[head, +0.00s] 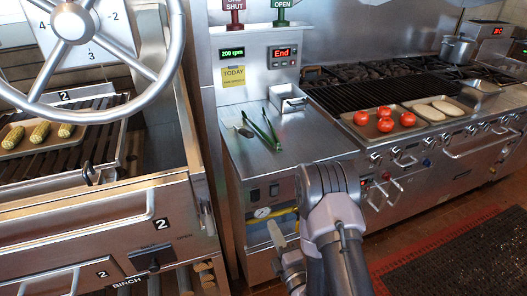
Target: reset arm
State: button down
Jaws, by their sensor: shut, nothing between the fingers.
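My arm (333,195) rises from the bottom centre of the head view. Its bent joint is in front of the steel counter's right front corner, and its lower links run out of the bottom edge. I cannot make out my gripper's fingers in this view. No held object shows.
Tongs (261,129) and a small steel pan (288,98) lie on the counter (245,160). A tray (357,127) with tomatoes stands on the right grill's front. Left are a large handwheel (171,60) and corn (40,131) on a grill. A dark floor mat (460,260) lies at lower right.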

jog(key=s+a+r+n+g+y, duration=0.3)
jog(key=a+r+n+y, duration=0.35)
jog(key=r, duration=0.25)
jog(key=s+a+r+n+g+y, duration=0.2)
jog(key=a+r+n+g+y, duration=0.1)
jog(key=a+r+n+y, duration=0.4)
jog(key=s+a+r+n+g, duration=0.2)
jog(key=s+r+n+g, duration=0.2)
jog(key=s+n+g, duration=0.35)
jog(key=s+a+r+n+g, duration=0.1)
jog(key=s+r+n+g, duration=0.2)
jog(key=s+n+g, duration=0.45)
jog(key=s+d+f+n+t+h, duration=0.1)
jog(key=s+d+f+n+h, duration=0.4)
jog(key=s+d+n+h, duration=0.45)
jog(key=w+d+r+n+t+h, duration=0.3)
jog(key=w+d+n+t+h, duration=0.4)
jog(key=d, duration=0.3)
jog(key=shift+d+r+n+t, duration=0.2)
jog(key=shift+d+n+t, duration=0.2)
jog(key=shift+n+t, duration=0.15)
